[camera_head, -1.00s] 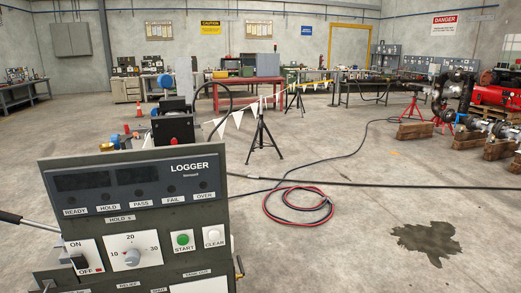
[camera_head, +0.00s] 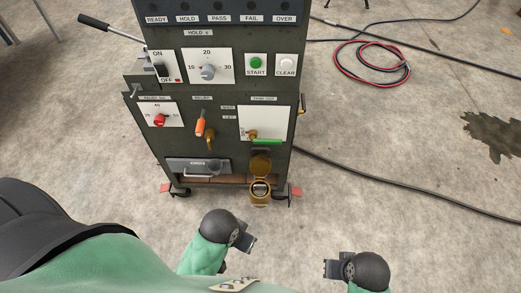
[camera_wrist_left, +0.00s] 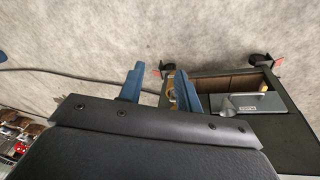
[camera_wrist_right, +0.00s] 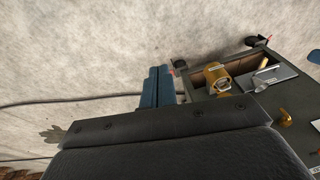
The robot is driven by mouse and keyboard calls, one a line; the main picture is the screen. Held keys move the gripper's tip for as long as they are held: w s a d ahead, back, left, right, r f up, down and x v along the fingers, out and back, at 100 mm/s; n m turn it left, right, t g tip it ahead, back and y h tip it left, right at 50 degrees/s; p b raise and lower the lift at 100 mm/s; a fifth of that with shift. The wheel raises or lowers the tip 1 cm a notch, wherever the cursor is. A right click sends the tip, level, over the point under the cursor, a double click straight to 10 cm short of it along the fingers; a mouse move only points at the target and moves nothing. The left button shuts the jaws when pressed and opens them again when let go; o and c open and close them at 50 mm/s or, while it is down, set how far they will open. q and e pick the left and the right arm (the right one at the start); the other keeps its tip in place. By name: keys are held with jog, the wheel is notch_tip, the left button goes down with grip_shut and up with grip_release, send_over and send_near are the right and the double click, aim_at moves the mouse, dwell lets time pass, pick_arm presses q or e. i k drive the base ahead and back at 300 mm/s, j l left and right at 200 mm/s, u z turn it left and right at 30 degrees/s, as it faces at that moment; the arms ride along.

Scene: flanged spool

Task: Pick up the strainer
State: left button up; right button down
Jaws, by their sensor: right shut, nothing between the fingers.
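A brass fitting with a round ring-like lower end (camera_head: 260,191) hangs at the lower right of the dark cabinet's front, and it looks like the strainer; I cannot be sure which brass part is meant. It also shows in the right wrist view (camera_wrist_right: 215,77), and partly behind the fingers in the left wrist view (camera_wrist_left: 172,88). My left gripper (camera_head: 250,238) is below it in the head view, open and empty (camera_wrist_left: 160,90). My right gripper (camera_head: 328,268) is lower right of it, shut and empty (camera_wrist_right: 158,88). Neither gripper touches the fitting.
The cabinet (camera_head: 225,135) carries a drawer (camera_head: 197,167), an orange-handled lever (camera_head: 200,124), a red knob (camera_head: 159,120) and a green-handled valve (camera_head: 267,141). Black cable (camera_head: 400,185) crosses the floor to the right. A coiled red and black cable (camera_head: 372,65) and dark stain (camera_head: 492,133) lie there.

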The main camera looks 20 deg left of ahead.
aim_at(259, 190)
jog(key=k+j, duration=0.65)
jog(key=j, duration=0.15)
jog(key=i+l+u, duration=0.15)
jog(key=l+u, duration=0.25)
jog(key=l, duration=0.3)
jog(key=l+u, duration=0.35)
jog(key=l, duration=0.3)
jog(key=l+u, duration=0.4)
jog(key=l, duration=0.35)
